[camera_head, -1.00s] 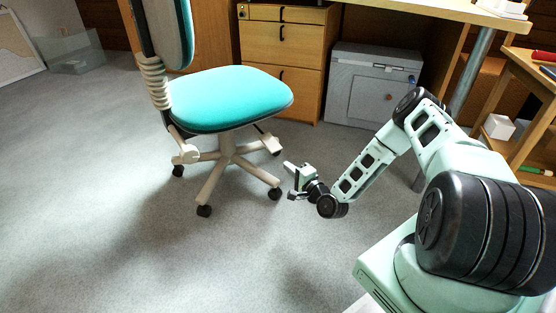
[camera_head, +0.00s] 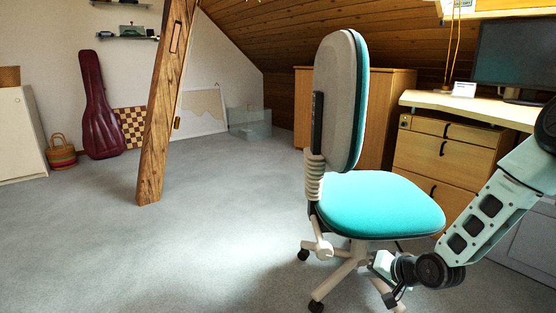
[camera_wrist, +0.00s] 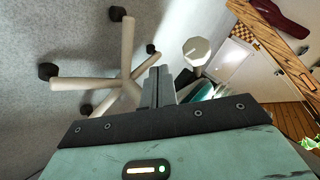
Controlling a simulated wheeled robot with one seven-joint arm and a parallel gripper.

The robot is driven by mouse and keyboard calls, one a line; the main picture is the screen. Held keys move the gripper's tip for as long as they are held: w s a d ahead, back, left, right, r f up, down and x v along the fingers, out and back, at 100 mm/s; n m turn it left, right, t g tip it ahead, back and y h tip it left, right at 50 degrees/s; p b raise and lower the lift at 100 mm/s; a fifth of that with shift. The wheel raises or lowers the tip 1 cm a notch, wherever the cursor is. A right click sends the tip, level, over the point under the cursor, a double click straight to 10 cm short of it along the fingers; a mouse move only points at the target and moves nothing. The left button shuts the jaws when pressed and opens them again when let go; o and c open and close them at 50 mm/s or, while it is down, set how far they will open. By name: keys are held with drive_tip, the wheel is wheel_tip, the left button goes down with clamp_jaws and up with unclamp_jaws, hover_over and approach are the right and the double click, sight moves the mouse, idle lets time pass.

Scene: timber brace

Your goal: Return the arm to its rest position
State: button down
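My gripper (camera_head: 384,272) is at the lower right in the head view, low in front of the teal chair's (camera_head: 380,205) wheeled base. My arm link (camera_head: 490,215) slopes down to it from the right edge. In the wrist view, the two dark fingers of my gripper (camera_wrist: 158,75) lie side by side with no visible gap, and nothing shows held between them. The chair's pale base (camera_wrist: 125,80) is just beyond the fingers in the wrist view. The arm's shoulder is outside the head view.
A timber brace (camera_head: 166,100) slants down to the floor at left. A red instrument case (camera_head: 97,110), a basket (camera_head: 60,152) and a checkered board (camera_head: 131,127) stand by the far wall. A desk (camera_head: 470,105) with drawers is at right. The carpet (camera_head: 190,260) at left is clear.

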drive_tip(key=s+a+r+n+g+h+p, duration=0.1)
drive_tip(key=s+a+r+n+g+p, duration=0.15)
drive_tip(key=s+a+r+n, duration=0.35)
drive_tip(key=s+a+r+n+g+h+p, duration=0.1)
drive_tip(key=s+a+r+g+h, duration=0.2)
drive_tip(key=s+r, duration=0.55)
drive_tip(key=s+r+n+g+p, duration=0.1)
drive_tip(key=s+r+n, duration=0.1)
drive_tip(key=s+r, duration=0.35)
drive_tip(key=s+r+n+g+h+p, duration=0.1)
drive_tip(key=s+r, duration=0.1)
drive_tip(key=s, duration=0.7)
drive_tip(key=s+r+n+g+p, duration=0.1)
drive_tip(key=s+r+n, duration=0.1)
drive_tip(key=s+r, duration=0.35)
wheel_tip(320, 180, up, 36)
drive_tip(key=p, duration=3.7)
drive_tip(key=shift+s+a+f, duration=0.15)
drive_tip(key=shift+s+a, duration=0.2)
drive_tip(key=shift+a, duration=0.1)
